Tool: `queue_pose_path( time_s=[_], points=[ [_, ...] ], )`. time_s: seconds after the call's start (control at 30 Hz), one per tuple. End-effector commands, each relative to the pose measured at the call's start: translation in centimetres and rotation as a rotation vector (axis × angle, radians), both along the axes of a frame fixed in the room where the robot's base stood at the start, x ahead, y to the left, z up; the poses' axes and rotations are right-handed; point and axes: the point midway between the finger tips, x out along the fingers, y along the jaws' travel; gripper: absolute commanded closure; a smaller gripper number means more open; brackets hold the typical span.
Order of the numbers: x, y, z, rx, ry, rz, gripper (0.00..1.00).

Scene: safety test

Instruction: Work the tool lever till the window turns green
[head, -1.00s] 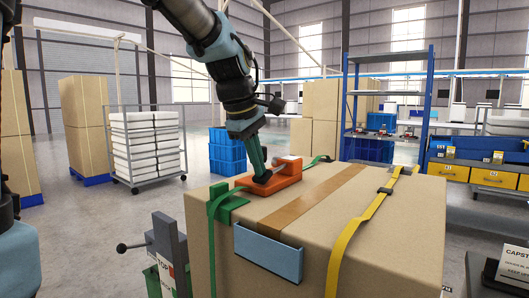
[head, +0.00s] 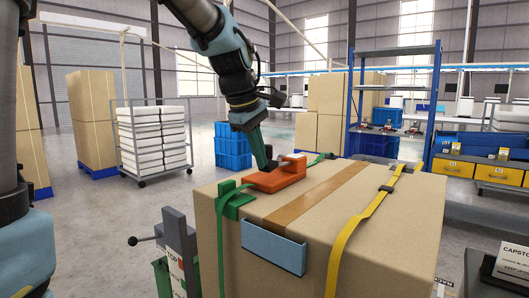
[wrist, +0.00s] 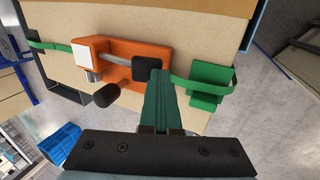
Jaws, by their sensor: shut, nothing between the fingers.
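The orange strap tool (head: 277,180) sits on top of the large cardboard box, on a green strap. It also shows in the wrist view (wrist: 125,47). A pale, whitish square block (wrist: 88,48) is at its left end; I see no green on it. A metal rod runs along the tool to a black grip (wrist: 143,68). A second black knob (wrist: 106,95) sticks out below. My gripper (head: 267,162) is shut and empty, pointing down at the tool. In the wrist view its tips (wrist: 159,74) are right beside the black grip; whether they touch it is unclear.
The box (head: 385,235) also carries a yellow strap (head: 365,215), a green corner piece (head: 236,205) and a blue plate (head: 273,248). A grey post with a black-knobbed lever (head: 178,235) stands left of the box. Shelving and blue crates are behind.

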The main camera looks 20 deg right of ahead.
Motion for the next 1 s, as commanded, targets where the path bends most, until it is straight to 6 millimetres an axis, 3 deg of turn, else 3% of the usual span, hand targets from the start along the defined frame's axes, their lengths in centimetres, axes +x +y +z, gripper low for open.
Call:
queue_pose_path(
  time_s=[0.03, 0.5, 0.7, 1.0],
  points=[
    [0.4, 0.1, 1.6, 0.0, 0.0, 0.001, 1.0],
    [-1.1, 3.5, 9.2, -0.005, -0.006, 0.002, 1.0],
    [-1.5, 4.0, 10.4, -0.004, -0.003, 0.0, 1.0],
    [-1.5, 4.0, 10.5, -0.003, -0.004, 0.001, 1.0]
  ],
)
